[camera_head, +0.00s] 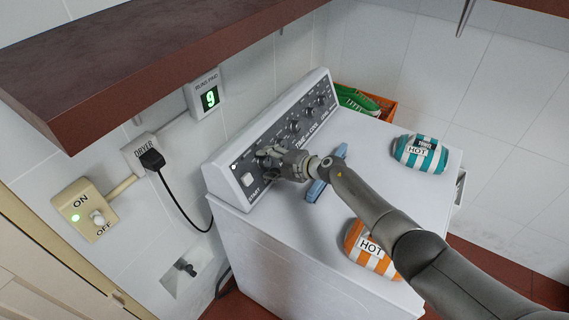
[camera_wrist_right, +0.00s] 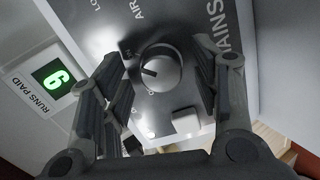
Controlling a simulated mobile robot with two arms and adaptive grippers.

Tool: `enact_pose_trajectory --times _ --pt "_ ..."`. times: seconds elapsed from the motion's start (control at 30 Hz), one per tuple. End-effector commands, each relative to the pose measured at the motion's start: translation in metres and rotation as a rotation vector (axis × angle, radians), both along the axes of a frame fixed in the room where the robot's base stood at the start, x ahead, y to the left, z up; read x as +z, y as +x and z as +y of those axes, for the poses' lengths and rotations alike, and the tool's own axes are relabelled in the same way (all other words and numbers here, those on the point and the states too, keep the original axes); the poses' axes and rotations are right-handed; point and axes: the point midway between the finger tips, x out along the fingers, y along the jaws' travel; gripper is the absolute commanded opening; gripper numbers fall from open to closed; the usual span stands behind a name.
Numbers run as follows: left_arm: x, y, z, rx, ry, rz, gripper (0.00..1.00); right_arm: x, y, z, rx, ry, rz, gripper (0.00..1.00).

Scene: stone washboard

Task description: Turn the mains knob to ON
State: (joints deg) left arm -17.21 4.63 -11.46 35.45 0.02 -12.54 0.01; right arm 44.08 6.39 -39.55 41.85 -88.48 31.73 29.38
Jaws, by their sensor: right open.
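The mains knob (camera_wrist_right: 160,70) is a round grey knob with a dark pointer line, on the dryer's control panel (camera_wrist_right: 195,20). Large lettering ending in "AINS" shows beside it in the right wrist view. My right gripper (camera_wrist_right: 158,88) is open, with one finger on each side of the knob in that view. I cannot tell whether the fingers touch it. In the head view my right gripper (camera_head: 268,158) is at the panel's near end (camera_head: 248,160) and hides this knob. My left gripper is not in view.
A white START button (camera_head: 247,180) is close to the gripper. A blue object (camera_head: 318,190), an orange-striped HOT bundle (camera_head: 355,240) and a teal-striped HOT bundle (camera_head: 420,153) lie on the dryer top. A wall switch (camera_head: 84,209) has a lit green lamp. A dark shelf (camera_head: 150,60) overhangs.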

Motion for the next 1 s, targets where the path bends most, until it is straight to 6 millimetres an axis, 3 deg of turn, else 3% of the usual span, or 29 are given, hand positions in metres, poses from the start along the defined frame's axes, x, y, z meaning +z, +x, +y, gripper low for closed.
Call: enact_pose_trajectory --times 1.0 --pt "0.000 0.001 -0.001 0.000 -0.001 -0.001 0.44 0.046 -0.063 -0.078 0.000 -0.002 0.000 0.56"
